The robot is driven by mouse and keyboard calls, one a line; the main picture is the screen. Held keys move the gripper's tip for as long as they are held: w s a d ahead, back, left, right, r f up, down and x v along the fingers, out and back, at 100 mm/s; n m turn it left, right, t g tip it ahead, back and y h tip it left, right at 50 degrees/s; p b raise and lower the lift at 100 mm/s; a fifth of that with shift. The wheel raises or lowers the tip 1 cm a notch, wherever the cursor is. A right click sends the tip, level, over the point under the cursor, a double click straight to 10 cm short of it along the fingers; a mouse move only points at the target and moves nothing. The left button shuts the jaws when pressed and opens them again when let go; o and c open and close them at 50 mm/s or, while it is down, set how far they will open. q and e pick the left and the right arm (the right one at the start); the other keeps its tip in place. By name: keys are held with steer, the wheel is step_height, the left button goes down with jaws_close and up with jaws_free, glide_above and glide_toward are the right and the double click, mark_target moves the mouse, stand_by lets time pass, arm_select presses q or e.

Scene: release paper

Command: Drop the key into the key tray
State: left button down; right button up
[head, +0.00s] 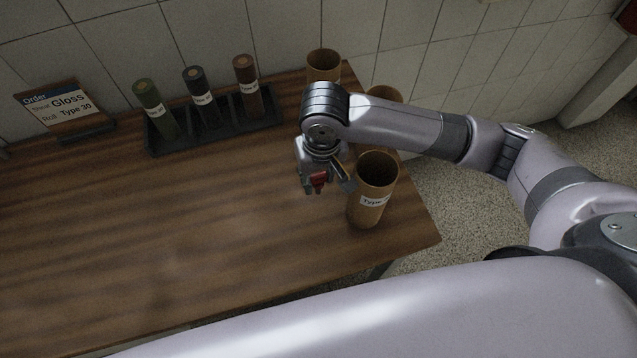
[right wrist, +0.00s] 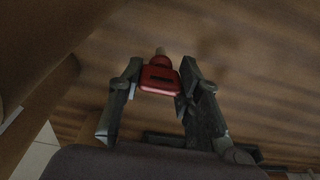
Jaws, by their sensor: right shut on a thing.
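My right gripper (head: 320,184) hangs over the right part of the wooden table, just left of a cardboard tube. It is shut on a small red thing, which I take to be the key (head: 319,178). In the right wrist view my right gripper (right wrist: 160,82) has its two dark fingers on either side of the key (right wrist: 160,78), whose red body ends in a short pale tip. I cannot make out a key tray in either view. My left gripper is not in view.
An open cardboard tube labelled Type (head: 371,205) stands close beside the gripper, with other tubes (head: 323,66) behind. A black rack (head: 154,138) holds three rolls at the back. An order sign (head: 58,108) reads Gloss, Type 30. The table's (head: 130,235) middle and left are clear.

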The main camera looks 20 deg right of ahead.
mark_target(319, 183)
steer(key=shift+f, duration=2.15)
steer(key=o, duration=1.2)
steer(key=shift+f, duration=0.1)
